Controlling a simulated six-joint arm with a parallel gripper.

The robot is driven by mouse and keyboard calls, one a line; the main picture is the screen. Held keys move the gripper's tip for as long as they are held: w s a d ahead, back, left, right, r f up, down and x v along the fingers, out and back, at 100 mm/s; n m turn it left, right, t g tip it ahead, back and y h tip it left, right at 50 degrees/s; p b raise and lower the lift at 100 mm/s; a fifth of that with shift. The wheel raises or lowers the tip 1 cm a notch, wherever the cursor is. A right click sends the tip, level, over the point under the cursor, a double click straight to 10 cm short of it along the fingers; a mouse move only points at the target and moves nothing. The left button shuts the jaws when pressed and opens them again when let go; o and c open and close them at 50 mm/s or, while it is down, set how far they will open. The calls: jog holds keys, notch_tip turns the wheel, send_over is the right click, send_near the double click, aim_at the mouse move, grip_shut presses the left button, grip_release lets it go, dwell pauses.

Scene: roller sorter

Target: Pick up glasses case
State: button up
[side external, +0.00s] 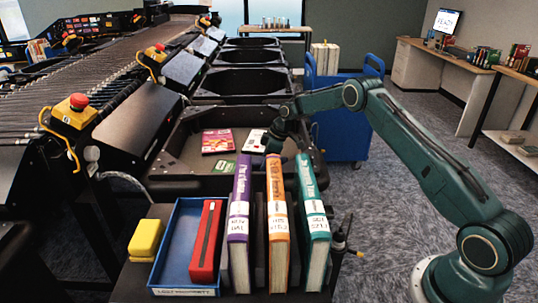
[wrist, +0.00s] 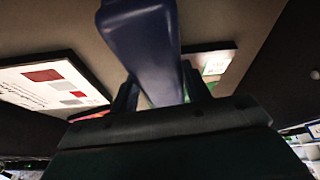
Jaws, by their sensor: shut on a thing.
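My gripper (side external: 272,143) reaches down over the near black bin, behind the upright books in the side view. In the wrist view, its two dark fingers (wrist: 160,92) are shut on a dark blue, rounded, elongated thing, which I take to be the glasses case (wrist: 140,38). The case sticks out past the fingers toward the top of the wrist view. In the side view I cannot make out the case clearly. Whether it touches the bin floor, I cannot tell.
The near black bin (side external: 165,160) also holds a magenta book (side external: 217,141), a white card (side external: 254,141) and a green card (side external: 223,167). In front stand purple, orange and teal books, a blue tray (side external: 172,250) with a red box, and a yellow block (side external: 146,240). A blue cart (side external: 342,135) stands behind.

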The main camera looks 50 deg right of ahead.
jog(key=shift+r, duration=0.1)
jog(key=shift+r, duration=4.95)
jog(key=shift+a, duration=0.1)
jog(key=s+a+r+m+h, duration=0.1)
jog(key=s+a+r+m, duration=0.3)
jog(key=a, duration=0.3)
jog(key=s+a+r+m+t+h, duration=0.1)
jog(key=s+a+r+m+h, duration=0.1)
jog(key=s+a+r+m, duration=0.2)
jog(key=s+a+r, duration=0.1)
jog(key=a+r, duration=0.1)
jog(key=a, duration=0.1)
jog(key=shift+r+m, duration=0.3)
jog(key=shift+s+a, duration=0.1)
